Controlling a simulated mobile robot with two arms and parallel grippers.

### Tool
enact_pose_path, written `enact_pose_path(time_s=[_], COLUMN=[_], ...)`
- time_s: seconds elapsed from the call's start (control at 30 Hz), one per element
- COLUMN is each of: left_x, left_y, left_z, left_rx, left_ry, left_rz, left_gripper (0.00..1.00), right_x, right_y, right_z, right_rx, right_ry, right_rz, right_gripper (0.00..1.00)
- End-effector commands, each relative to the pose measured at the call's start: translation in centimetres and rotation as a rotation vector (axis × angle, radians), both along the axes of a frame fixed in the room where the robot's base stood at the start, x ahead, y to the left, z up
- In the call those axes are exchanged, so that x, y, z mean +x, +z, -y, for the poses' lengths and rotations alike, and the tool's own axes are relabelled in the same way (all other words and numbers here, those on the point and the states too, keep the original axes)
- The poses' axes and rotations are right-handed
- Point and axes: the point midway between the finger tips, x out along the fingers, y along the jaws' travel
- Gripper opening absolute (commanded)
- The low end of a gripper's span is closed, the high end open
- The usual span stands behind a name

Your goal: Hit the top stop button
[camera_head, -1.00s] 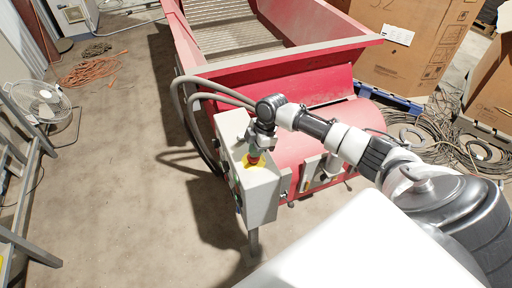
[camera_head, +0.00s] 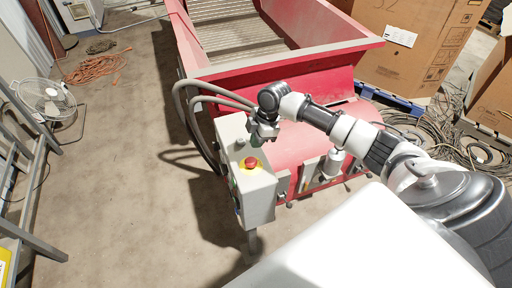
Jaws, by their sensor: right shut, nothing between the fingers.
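The control box (camera_head: 258,198) is pale grey and stands at the front of the red machine. On its top sits the red stop button (camera_head: 250,162) on a yellow base, uncovered in view. Another yellow and red patch shows low on the box's left side. My right gripper (camera_head: 258,149) points down just behind the button in the picture, above the box top. It is shut and empty, and looks apart from the button. My left gripper is not in view.
The red machine (camera_head: 310,150) with its open hopper fills the middle. Grey hoses (camera_head: 181,105) curve beside the box on the left. Cardboard boxes (camera_head: 410,50) and cable coils (camera_head: 485,155) stand at right. A fan (camera_head: 45,100) and metal frame are at left.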

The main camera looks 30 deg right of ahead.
Motion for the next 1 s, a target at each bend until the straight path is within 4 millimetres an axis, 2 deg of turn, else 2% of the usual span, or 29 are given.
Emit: enact_pose_path(time_s=[0.2,0.4,1.0], left_x=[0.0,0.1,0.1], left_y=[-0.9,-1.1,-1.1], left_z=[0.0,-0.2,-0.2], left_rx=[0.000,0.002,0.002], left_ry=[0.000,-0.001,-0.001], left_rz=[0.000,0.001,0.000], left_gripper=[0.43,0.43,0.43], right_x=[-0.3,-0.4,-0.4], right_y=[4.1,6.1,6.4], right_z=[1.3,1.8,1.9], right_rx=[0.000,0.000,0.000], right_ry=[0.001,0.001,0.000], right_rz=[0.005,0.003,0.002], right_gripper=[0.00,0.00,0.00])
